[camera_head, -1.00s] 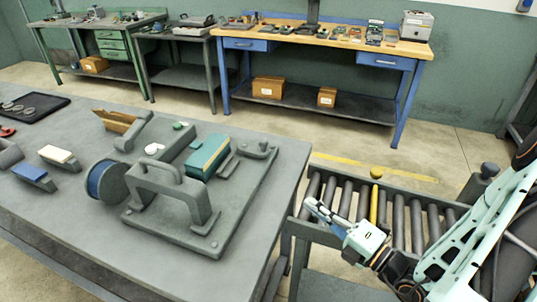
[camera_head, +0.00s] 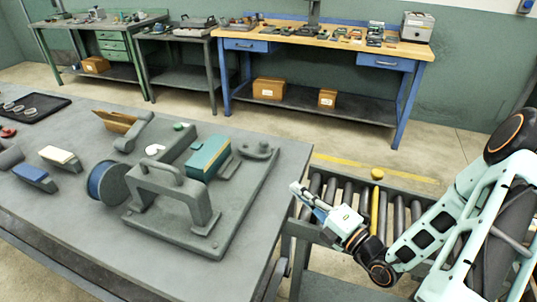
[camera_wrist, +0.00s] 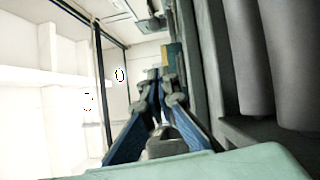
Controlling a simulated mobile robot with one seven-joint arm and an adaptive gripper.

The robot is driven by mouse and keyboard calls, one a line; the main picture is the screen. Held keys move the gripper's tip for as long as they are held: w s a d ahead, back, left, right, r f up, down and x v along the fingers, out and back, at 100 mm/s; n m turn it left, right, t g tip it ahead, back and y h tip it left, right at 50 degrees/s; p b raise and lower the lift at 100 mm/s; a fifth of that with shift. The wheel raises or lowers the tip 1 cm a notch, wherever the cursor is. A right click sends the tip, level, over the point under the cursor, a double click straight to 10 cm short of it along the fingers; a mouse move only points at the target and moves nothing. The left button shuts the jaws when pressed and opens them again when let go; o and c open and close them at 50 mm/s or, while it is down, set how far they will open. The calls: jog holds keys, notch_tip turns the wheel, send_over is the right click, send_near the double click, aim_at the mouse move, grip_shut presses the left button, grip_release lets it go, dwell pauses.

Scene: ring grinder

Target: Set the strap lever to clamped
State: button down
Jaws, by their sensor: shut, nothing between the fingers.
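The grey ring grinder fixture stands on the table, its base plate (camera_head: 244,214) flat near the right edge. It carries a grey arched handle (camera_head: 198,200), a blue disc (camera_head: 107,181) and a teal block (camera_head: 209,158). A grey bar with a brown plate (camera_head: 117,121) rises at its back left. I cannot tell which part is the strap lever, or its setting. My gripper (camera_head: 295,187) is shut and empty, right of the fixture and apart from it, near the table edge. In the wrist view, its blue fingers (camera_wrist: 160,80) converge toward a blurred grey and teal area.
A roller conveyor (camera_head: 395,213) with a yellow roller lies beside the table, below my arm. Small blue-based blocks (camera_head: 35,177) and a dark tray (camera_head: 33,106) lie on the table's left. A wooden-topped bench (camera_head: 300,37) stands behind, across open floor.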

jog(key=x, duration=1.3)
jog(key=shift+a, duration=0.1)
jog(key=w, duration=0.2)
jog(key=shift+w+r, duration=0.2)
jog(key=shift+w, duration=0.15)
jog(key=shift+w+d, duration=0.3)
jog(key=shift+w, duration=0.4)
jog(key=shift+d, duration=0.1)
